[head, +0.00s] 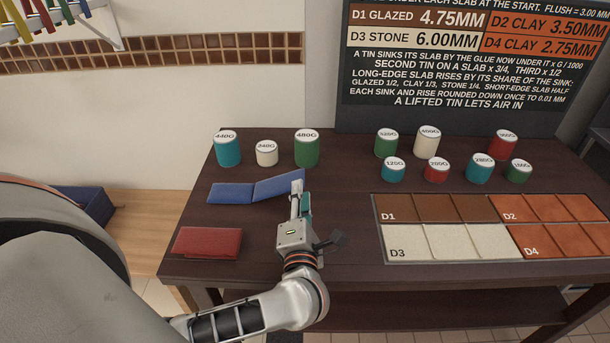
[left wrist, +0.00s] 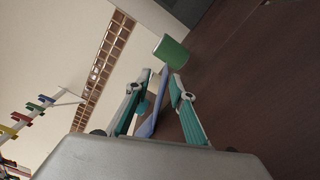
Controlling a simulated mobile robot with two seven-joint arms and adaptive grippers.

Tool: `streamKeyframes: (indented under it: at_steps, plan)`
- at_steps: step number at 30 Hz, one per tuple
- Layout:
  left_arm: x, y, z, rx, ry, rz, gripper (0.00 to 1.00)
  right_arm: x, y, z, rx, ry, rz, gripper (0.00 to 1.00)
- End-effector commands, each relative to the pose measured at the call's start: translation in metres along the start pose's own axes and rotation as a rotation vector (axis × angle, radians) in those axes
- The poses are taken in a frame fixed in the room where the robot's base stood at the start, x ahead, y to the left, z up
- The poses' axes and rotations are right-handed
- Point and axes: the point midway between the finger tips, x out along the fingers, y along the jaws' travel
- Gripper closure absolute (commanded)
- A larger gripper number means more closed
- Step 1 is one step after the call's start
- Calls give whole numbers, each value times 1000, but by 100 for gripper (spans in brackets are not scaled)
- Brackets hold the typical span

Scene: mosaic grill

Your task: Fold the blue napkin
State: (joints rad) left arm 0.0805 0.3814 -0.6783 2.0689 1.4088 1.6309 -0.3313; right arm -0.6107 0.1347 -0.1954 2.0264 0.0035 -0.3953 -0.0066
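The blue napkin (head: 230,193) lies at the left of the dark table in the head view. Its left half is flat, and its right half slopes up toward my left gripper (head: 299,189). That gripper is at the raised right end of the napkin. In the left wrist view, the napkin (left wrist: 152,118) shows almost edge-on as a blue strip between the two fingers of the left gripper (left wrist: 160,79). The fingers appear closed on its edge; the exact contact is hard to see. My right gripper is out of view.
A red folded cloth (head: 208,243) lies at the table's front left. Behind the napkin stand a teal tin (head: 228,151), a white tin (head: 267,155) and a green tin (head: 307,152). Several more tins and a slab tray (head: 380,230) are to the right. A dark board (head: 350,115) stands behind.

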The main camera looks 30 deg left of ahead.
Motion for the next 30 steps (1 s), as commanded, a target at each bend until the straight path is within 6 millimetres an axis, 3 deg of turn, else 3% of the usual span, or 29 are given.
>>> streamKeyframes:
  at_steps: [1, 4, 8, 21, 30]
  plan:
    - [-2, -13, -6, 6, 5, -13, 77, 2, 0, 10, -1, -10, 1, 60]
    - [-1, -17, -8, 8, 8, -17, 77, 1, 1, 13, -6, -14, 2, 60]
    - [6, -16, -8, 7, 7, -14, 77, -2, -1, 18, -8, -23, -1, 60]
    - [68, -16, -8, 9, 7, -12, 77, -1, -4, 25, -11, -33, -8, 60]
    - [77, -16, -8, 7, 8, -14, 77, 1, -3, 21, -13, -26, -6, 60]
